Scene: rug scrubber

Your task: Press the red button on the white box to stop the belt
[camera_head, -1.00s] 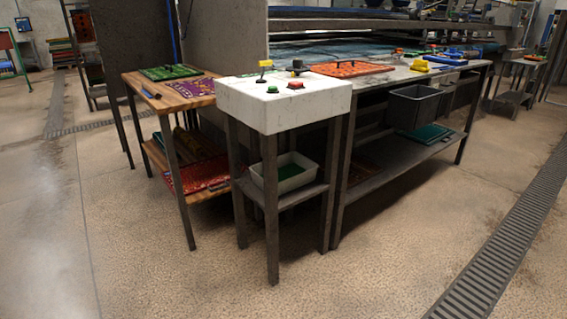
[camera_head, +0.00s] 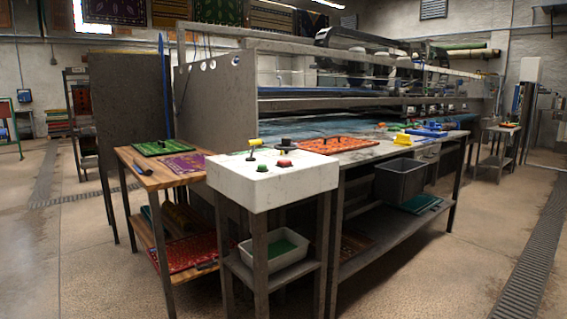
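The white box (camera_head: 270,190) stands on a dark metal stand in the middle of the view. On its top are a red button (camera_head: 284,163), a green button (camera_head: 262,168), a yellow-topped lever (camera_head: 254,144) and a black knob (camera_head: 285,144). Nothing covers the red button. The belt machine (camera_head: 350,95) stands behind the box, with a blue-grey bed. Neither of my grippers shows in the view.
A wooden table (camera_head: 150,178) with green and purple mats stands left of the box. A long metal table (camera_head: 365,152) with an orange mat and a grey bin (camera_head: 399,180) stands to the right. A drain grate (camera_head: 535,265) runs along the right floor. The front floor is clear.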

